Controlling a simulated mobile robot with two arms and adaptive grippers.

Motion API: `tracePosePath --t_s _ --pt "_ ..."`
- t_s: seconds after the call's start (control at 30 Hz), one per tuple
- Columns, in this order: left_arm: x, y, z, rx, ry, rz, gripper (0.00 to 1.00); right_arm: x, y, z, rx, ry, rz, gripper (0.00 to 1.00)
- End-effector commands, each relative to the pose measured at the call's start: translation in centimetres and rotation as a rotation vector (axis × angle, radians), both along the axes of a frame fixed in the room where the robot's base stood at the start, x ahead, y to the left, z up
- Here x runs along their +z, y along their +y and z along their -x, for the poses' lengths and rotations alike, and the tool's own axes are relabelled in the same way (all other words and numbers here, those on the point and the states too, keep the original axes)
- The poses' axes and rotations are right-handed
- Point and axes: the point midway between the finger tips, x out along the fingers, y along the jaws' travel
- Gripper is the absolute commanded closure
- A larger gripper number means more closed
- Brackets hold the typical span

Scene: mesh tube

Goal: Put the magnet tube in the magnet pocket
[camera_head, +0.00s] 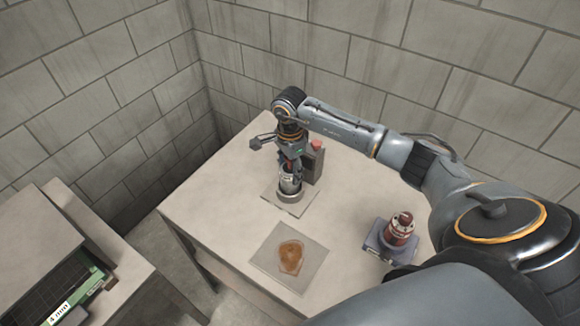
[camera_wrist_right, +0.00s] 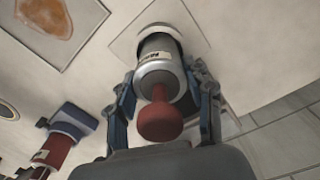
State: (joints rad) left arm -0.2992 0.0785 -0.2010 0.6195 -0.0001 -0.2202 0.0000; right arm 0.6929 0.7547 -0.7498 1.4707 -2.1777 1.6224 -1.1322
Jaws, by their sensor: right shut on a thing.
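My right gripper (camera_head: 290,168) points down at the back of the table and is shut on a silver tube (camera_head: 289,186) with a dark band and a label. In the right wrist view the tube (camera_wrist_right: 158,70) sits between the two fingers, and its red knob (camera_wrist_right: 160,122) faces the camera. The tube's far end is at a pale square plate (camera_head: 272,197), inside or over a round light ring; I cannot tell how deep it sits. The tube looks upright. No marking that reads "magnet" is legible. My left gripper is not in view.
A red tube (camera_head: 401,226) stands in a blue-grey holder (camera_head: 377,246) at the table's right. A flat plate with an amber patch (camera_head: 290,256) lies at the front. A dark box (camera_head: 316,163) with a red top stands just right of the gripper. Block walls enclose the back.

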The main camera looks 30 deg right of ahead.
Motion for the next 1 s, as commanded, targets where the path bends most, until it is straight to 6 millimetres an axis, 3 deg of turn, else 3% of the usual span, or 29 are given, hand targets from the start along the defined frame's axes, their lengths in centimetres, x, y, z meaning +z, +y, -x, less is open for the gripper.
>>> tracePosePath --t_s 0.17,0.2,0.3,0.77,1.0 --pt "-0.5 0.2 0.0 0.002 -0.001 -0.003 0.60 -0.3 0.0 0.0 -0.001 -0.001 0.000 1.00" --pt "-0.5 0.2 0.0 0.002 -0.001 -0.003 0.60 -0.4 0.0 0.0 -0.001 0.000 0.001 0.46" --pt "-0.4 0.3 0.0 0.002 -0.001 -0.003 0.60 -0.3 0.0 0.0 -0.001 0.000 0.000 0.26" --pt "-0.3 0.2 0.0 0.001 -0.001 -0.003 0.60 0.4 0.0 -0.1 0.000 -0.003 0.000 0.26" --pt "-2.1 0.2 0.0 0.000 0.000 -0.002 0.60 5.1 -0.1 -0.1 0.001 -0.007 0.002 0.26"
